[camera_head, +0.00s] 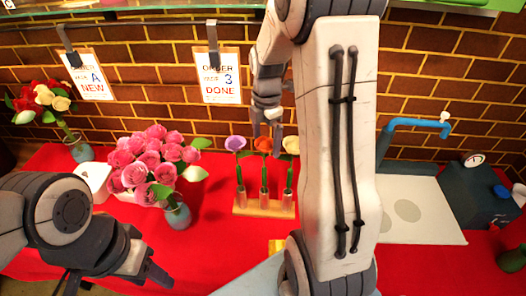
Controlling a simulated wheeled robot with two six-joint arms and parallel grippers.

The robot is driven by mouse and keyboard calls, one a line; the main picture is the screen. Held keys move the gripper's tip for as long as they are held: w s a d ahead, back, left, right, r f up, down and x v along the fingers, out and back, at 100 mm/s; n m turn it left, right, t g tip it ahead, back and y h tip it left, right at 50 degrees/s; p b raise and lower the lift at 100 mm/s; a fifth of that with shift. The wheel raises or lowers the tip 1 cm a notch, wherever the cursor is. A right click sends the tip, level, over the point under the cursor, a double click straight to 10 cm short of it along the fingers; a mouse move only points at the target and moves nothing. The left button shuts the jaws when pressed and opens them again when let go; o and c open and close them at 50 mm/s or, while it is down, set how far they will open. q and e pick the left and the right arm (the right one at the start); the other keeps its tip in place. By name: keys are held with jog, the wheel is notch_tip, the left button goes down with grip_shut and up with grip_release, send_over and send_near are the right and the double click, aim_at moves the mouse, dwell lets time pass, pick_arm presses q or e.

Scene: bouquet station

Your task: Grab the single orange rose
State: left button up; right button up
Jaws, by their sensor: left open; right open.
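The single orange rose (264,144) stands upright in the middle tube of a small wooden rack (262,206). A purple flower (235,143) is on its left and a cream flower (291,145) on its right. My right gripper (267,130) points down directly above the orange rose, open, with its fingertips close to the bloom. Whether they touch it I cannot tell. My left gripper (116,280) is open and empty, low over the red table at the left.
A vase of pink roses (178,215) stands left of the rack on the red table (225,250). A red and cream bouquet (45,100) is at the far left. Two order cards (220,77) hang behind. A pale board (420,210) lies right of my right arm.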

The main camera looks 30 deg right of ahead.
jog(key=p, duration=0.1)
send_over(265, 168)
notch_tip(265, 168, down, 5)
jog(key=shift+w+d+f, duration=0.1)
jog(key=shift+w, duration=0.05)
jog(key=c, duration=1.2)
jog(key=shift+c, duration=0.2)
jog(key=shift+r, duration=0.25)
